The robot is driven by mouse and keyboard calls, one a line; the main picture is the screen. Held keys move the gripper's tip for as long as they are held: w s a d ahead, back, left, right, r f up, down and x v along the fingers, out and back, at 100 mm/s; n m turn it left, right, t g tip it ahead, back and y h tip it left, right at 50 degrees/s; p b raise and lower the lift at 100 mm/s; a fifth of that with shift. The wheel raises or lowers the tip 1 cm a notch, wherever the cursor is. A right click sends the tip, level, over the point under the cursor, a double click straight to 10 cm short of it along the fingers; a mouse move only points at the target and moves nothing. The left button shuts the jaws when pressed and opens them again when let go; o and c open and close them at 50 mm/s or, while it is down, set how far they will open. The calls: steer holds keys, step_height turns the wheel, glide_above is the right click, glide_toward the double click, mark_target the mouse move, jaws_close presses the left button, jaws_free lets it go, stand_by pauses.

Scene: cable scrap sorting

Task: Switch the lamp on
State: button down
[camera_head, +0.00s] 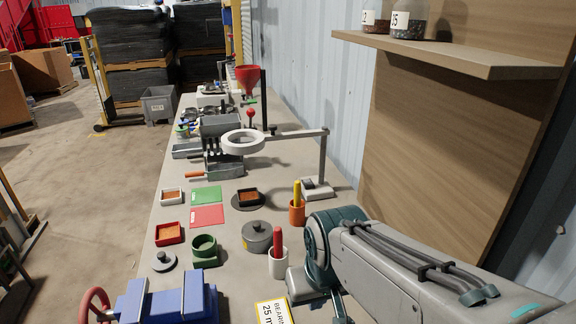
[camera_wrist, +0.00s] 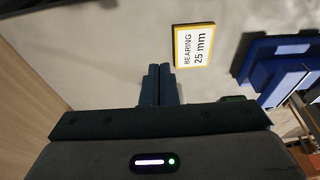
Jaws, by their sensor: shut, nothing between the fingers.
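The lamp (camera_head: 243,142) has a white ring head on a grey arm and post. Its base (camera_head: 317,189) stands on the bench near the wall, with a small dark part on top. I see no clear glow from the ring. My gripper (camera_wrist: 160,70) shows in the wrist view with its two dark fingers together and nothing between them. It is over the near end of the bench, well short of the lamp. In the head view my arm hides most of it. The lamp is not in the wrist view.
A sign reading "BEARING 25 mm" (camera_wrist: 194,46) lies near the fingers, beside a blue vise (camera_head: 165,301). A wooden shelf (camera_head: 450,55) overhangs at right.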

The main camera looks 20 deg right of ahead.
steer(key=shift+w, duration=0.35)
steer(key=shift+s, duration=0.1)
steer(key=w+d+t, duration=0.3)
steer(key=w+d, duration=0.2)
steer(key=w, duration=0.8)
steer(key=w+d+t+p, duration=0.1)
steer(key=w+d+t, duration=0.3)
steer(key=w, duration=1)
steer(key=w+d+f+t+p, duration=0.1)
steer(key=w+d+t, duration=0.2)
steer(key=w+d, duration=0.4)
steer(key=w, duration=0.6)
steer(key=shift+w+d+t, duration=0.15)
steer(key=shift+d+t, duration=0.1)
steer(key=shift+t, duration=0.05)
